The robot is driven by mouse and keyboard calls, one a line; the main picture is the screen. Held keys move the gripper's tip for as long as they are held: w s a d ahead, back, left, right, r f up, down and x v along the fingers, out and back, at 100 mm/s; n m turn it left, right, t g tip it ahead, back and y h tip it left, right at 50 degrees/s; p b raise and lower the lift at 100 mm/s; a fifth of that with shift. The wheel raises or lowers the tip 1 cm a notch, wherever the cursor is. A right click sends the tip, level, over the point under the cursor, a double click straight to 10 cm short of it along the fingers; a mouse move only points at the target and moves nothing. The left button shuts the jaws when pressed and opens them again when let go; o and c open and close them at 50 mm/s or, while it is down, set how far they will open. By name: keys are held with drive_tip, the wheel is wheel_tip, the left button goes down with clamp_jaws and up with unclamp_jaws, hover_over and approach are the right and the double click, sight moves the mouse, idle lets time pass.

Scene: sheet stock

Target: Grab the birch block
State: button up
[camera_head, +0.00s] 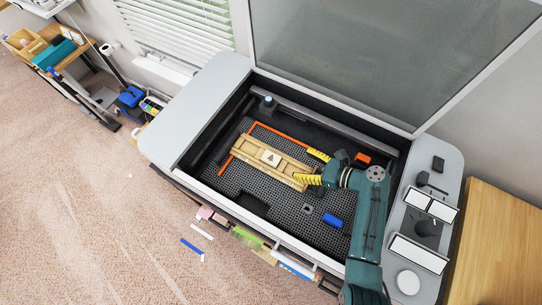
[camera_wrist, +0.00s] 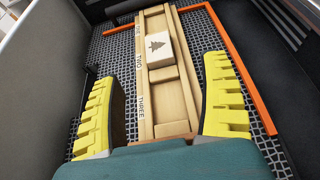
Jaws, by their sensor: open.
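The birch block (camera_head: 270,158) is pale, with a dark tree mark on its top. It sits in a long wooden tray (camera_head: 243,148) near the tray's middle. In the wrist view the block (camera_wrist: 159,46) lies beside the label TWO, with ONE beyond and THREE nearer me. My gripper (camera_head: 313,168) has yellow ridged fingers spread wide at the tray's right end in the head view. In the wrist view the fingers (camera_wrist: 163,75) stand on either side of the tray's near end, with nothing held between them. The block is ahead of them, apart from both.
The tray lies on a black perforated bed inside a deep grey machine with raised walls (camera_head: 205,115). An orange strip (camera_wrist: 240,70) runs along the tray's right side in the wrist view. A blue piece (camera_head: 332,220) and an orange piece (camera_head: 362,158) are near my arm.

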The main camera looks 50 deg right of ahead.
sight(272, 159)
drive_tip(key=x, duration=0.7)
drive_tip(key=shift+w+a+f+b, duration=0.15)
drive_tip(key=shift+w+b, duration=0.1)
drive_tip(key=shift+b, duration=0.15)
drive_tip(key=x, duration=0.2)
drive_tip(key=f+b+x, duration=0.1)
drive_tip(key=x, duration=0.2)
drive_tip(key=shift+a+f, duration=0.1)
drive_tip(key=shift+a, duration=0.2)
drive_tip(key=shift+c, duration=0.2)
drive_tip(key=c, duration=1.2)
